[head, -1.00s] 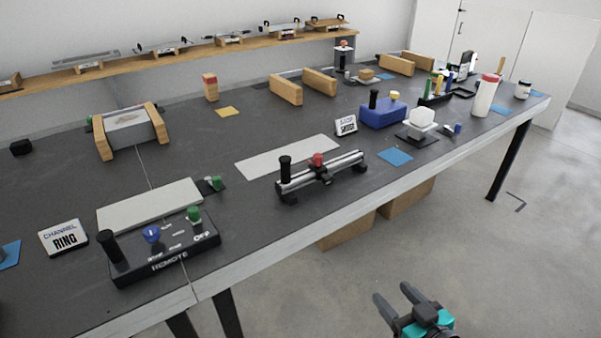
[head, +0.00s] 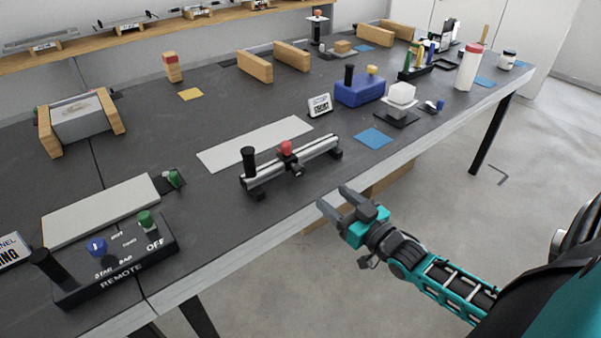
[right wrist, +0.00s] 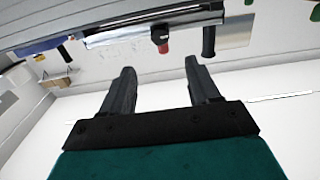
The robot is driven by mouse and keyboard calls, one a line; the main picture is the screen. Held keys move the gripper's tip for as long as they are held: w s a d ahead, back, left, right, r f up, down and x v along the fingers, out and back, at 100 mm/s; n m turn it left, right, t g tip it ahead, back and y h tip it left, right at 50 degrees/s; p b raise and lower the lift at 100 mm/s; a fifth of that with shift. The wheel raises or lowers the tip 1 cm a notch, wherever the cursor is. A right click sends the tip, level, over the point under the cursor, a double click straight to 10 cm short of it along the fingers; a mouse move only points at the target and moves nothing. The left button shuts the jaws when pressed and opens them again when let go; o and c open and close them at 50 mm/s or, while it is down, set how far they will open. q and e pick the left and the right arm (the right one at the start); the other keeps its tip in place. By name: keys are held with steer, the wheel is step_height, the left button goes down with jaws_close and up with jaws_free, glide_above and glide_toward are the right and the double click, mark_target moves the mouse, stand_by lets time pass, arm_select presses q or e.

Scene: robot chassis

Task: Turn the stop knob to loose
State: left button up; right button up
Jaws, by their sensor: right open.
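A silver rail (head: 315,153) on black feet stands near the table's front edge. It carries a small block with a red knob (head: 286,148) on top and a dark knob (head: 298,170) at its front. A black upright handle (head: 249,160) stands at its left end. I cannot tell which of these is the stop knob. My right gripper (head: 333,197) is open and empty, in front of the table edge and apart from the rail. In the right wrist view, the gripper (right wrist: 160,67) points toward the red knob (right wrist: 163,46) and black handle (right wrist: 208,42). My left gripper is out of view.
A remote box (head: 118,262) with knobs stands at the front left. A grey plate (head: 255,143) lies behind the rail. A blue box (head: 360,91) and a white block on a dark base (head: 401,94) stand to the right. Open floor lies before the table.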

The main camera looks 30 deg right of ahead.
mark_target(301, 172)
steer(key=w, duration=0.3)
steer(key=w+b, duration=0.1)
steer(key=w, duration=0.3)
steer(key=w+a, duration=0.1)
steer(key=w, duration=0.3)
steer(key=shift+w, duration=0.2)
steer(key=c, duration=1.1)
